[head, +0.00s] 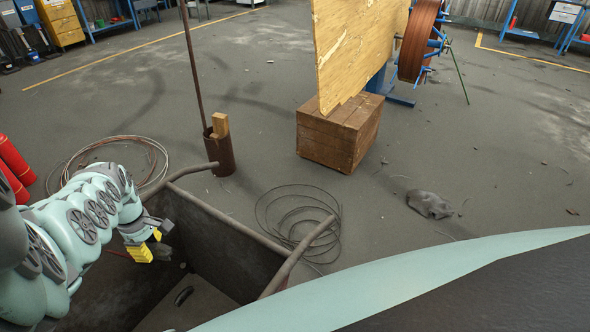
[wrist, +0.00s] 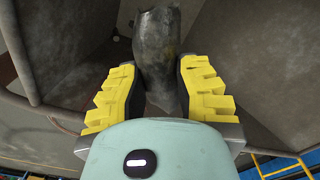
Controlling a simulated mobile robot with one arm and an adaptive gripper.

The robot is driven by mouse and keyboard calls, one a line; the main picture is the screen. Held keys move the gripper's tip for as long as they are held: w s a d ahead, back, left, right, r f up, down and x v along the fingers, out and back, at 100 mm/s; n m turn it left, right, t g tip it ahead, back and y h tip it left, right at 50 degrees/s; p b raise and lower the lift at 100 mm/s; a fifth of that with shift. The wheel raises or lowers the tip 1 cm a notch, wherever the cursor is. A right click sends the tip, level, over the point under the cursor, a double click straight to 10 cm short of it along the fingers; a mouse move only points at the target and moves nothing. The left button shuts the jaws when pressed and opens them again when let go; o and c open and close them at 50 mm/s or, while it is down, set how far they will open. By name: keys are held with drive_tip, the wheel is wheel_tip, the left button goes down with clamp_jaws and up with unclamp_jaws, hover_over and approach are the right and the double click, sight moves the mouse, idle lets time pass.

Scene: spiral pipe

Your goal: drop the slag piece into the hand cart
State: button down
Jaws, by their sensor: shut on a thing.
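The hand cart (head: 240,255) is a deep brown open-topped box with a pipe-like rim at the bottom left of the head view. My gripper (head: 147,250), with yellow ridged fingers, is over the cart's opening. In the wrist view, my gripper (wrist: 160,95) is shut on a dark grey, rough, long slag piece (wrist: 160,50). The piece sticks out past the fingertips. The cart's inner walls (wrist: 65,50) show behind it. In the head view, the held piece is mostly hidden by the gripper.
A small dark object (head: 183,296) lies on the cart floor. A wire coil (head: 298,215) lies beside the cart. A brown pipe container (head: 220,157) stands behind it, and a wooden crate (head: 340,135) beyond. A grey lump (head: 429,204) lies on open floor at right.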

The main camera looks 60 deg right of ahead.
sight(156, 258)
drive_tip(key=shift+f+b, duration=2.8)
drive_tip(key=shift+f, duration=0.2)
drive_tip(key=shift+r, duration=0.1)
drive_tip(key=c, duration=0.7)
unclamp_jaws()
drive_tip(key=shift+c, duration=0.2)
drive_tip(key=shift+r, duration=0.15)
drive_tip(key=shift+d+r, duration=0.1)
drive_tip(key=shift+r, duration=5.75)
